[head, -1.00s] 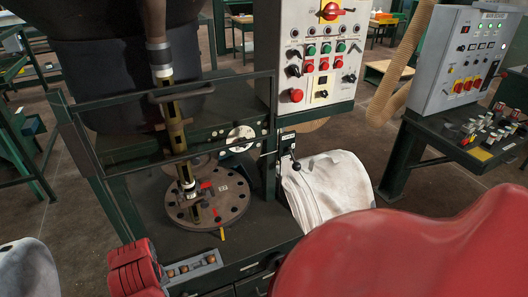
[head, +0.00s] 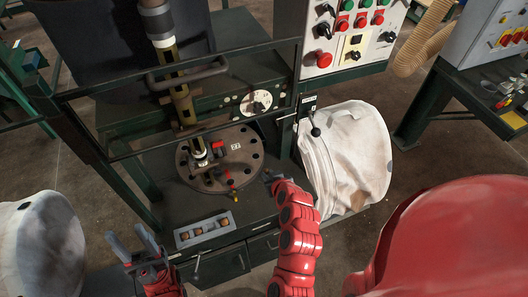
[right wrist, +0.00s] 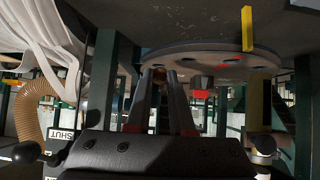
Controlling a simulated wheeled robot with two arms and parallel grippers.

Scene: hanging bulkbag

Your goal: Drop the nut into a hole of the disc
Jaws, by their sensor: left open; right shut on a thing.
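The dark round disc (head: 211,183), with holes around its rim, lies flat on the machine's bench; its edge also shows in the right wrist view (right wrist: 215,58). My right gripper (head: 270,180) is at the disc's near right edge. In the right wrist view its fingers (right wrist: 163,82) are close together, shut on a small brownish nut (right wrist: 159,74) at the tips, mostly hidden by them. I cannot tell whether the nut is over a hole. My left gripper (head: 135,243) is open and empty, left of the tray and away from the disc.
A grey tray (head: 180,238) with several brown nuts lies at the bench's front edge. A green rail (head: 120,155) crosses in front of the central column (head: 181,100). A yellow pointer (head: 234,196) stands at the disc's near rim. A white bulk bag (head: 345,150) is at the right.

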